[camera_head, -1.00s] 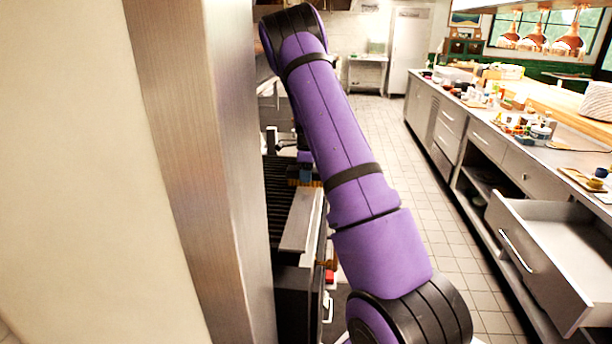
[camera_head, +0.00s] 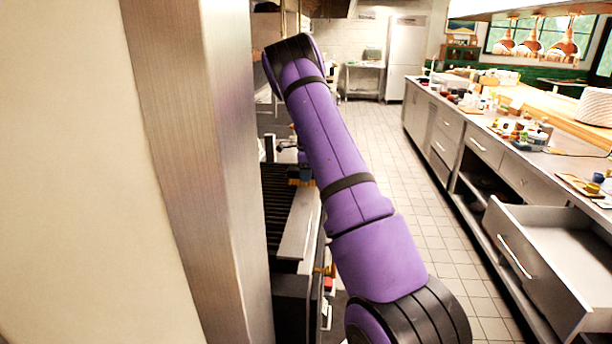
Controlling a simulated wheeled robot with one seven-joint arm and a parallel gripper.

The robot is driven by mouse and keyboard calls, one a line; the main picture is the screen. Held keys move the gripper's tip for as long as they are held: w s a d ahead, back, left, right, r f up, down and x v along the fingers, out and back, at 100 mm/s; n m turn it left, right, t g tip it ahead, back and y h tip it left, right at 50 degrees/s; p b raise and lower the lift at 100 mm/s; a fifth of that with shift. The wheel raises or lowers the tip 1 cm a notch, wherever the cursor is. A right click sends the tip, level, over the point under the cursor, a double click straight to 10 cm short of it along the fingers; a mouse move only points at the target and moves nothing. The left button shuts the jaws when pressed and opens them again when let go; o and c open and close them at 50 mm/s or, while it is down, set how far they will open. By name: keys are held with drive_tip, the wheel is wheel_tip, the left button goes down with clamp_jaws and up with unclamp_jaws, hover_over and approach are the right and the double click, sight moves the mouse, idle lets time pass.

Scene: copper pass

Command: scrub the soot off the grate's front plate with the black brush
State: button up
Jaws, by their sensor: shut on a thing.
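The grate (camera_head: 277,205) is a row of dark bars at the left centre, beside the steel post. Its front plate (camera_head: 299,224) is a pale metal strip along the right side of the bars. I cannot make out soot on it at this size. My gripper (camera_head: 304,160) is small and mostly hidden behind my purple arm, above the far end of the grate. It is shut on the brush (camera_head: 299,181), which shows as a small dark piece with orange-brown bristles pointing down. The bristles are near the plate's far end; I cannot tell whether they touch it.
A tall steel post (camera_head: 200,170) blocks the left side. An open drawer (camera_head: 545,250) juts into the aisle from the right counter (camera_head: 480,130), which carries several small items. The tiled floor (camera_head: 400,180) between is clear. A brass knob (camera_head: 328,270) and a red item (camera_head: 328,284) show below the plate.

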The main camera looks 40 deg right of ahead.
drive_tip(key=shift+w+d+f, duration=0.1)
drive_tip(key=shift+w+d, duration=0.95)
drive_tip(key=shift+d, duration=0.3)
drive_tip(key=shift+a, duration=0.1)
drive_tip(key=shift+s+a+r, duration=0.25)
drive_tip(key=shift+s+a, duration=0.8)
drive_tip(key=shift+a, duration=0.15)
drive_tip(key=shift+s+a+f, duration=0.1)
drive_tip(key=shift+s+a, duration=0.65)
drive_tip(key=shift+a, duration=0.2)
drive_tip(key=shift+s+a+f, duration=0.15)
drive_tip(key=shift+s+a, duration=0.55)
drive_tip(key=shift+a, duration=0.25)
drive_tip(key=shift+s+a+f, duration=0.1)
drive_tip(key=shift+s+a, duration=0.65)
drive_tip(key=shift+a, duration=0.2)
drive_tip(key=shift+s+a+r, duration=0.15)
drive_tip(key=shift+s+a, duration=0.9)
drive_tip(key=shift+a, duration=0.3)
drive_tip(key=shift+s+a, duration=0.9)
drive_tip(key=shift+a, duration=0.25)
drive_tip(key=shift+s+a, duration=0.9)
drive_tip(key=shift+a, duration=0.2)
drive_tip(key=shift+s+a+f, duration=0.2)
drive_tip(key=shift+a+f, duration=0.05)
drive_tip(key=shift+a, duration=0.05)
drive_tip(key=shift+c, duration=0.4)
